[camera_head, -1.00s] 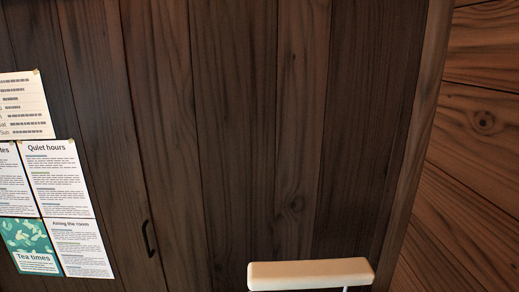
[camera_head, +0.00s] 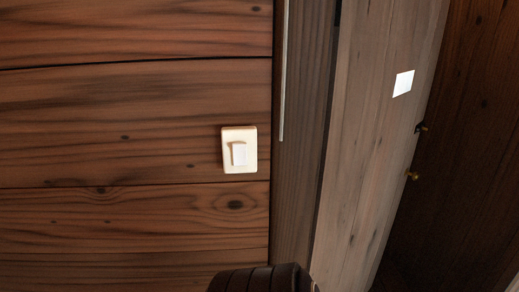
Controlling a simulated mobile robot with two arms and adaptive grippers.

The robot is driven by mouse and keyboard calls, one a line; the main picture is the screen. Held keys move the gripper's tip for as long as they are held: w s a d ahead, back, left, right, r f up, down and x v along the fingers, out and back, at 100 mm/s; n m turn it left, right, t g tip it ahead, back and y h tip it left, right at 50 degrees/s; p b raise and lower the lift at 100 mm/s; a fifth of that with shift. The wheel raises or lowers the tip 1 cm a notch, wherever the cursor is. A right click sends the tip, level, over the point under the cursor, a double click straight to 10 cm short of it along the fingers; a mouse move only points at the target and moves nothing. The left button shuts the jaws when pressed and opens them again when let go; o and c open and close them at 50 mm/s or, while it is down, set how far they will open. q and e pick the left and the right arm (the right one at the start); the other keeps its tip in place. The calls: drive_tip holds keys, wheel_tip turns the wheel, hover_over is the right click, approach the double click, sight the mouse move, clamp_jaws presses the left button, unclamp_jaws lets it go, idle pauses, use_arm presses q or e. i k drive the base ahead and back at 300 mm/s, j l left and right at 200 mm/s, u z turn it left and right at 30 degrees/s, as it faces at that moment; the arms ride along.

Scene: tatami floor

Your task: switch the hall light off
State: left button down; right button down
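A cream wall switch plate (camera_head: 238,150) with a paler rocker in its middle is mounted on the reddish plank wall, a little left of the picture's middle. Whether the rocker is pressed at its top or bottom is hard to tell. Neither of my grippers shows in the head view, so I cannot see whether they are open or shut.
A dark ribbed rounded thing (camera_head: 262,279) shows at the bottom edge, below the switch. Right of the switch stands a dark wooden post with a pale strip (camera_head: 283,80). A greyish plank panel (camera_head: 365,150) bears a small white square (camera_head: 403,83). Small dark and brass knobs or hooks (camera_head: 412,175) stick out beside it.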

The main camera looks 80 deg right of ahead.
sight(239, 151)
drive_tip(key=z, duration=2.45)
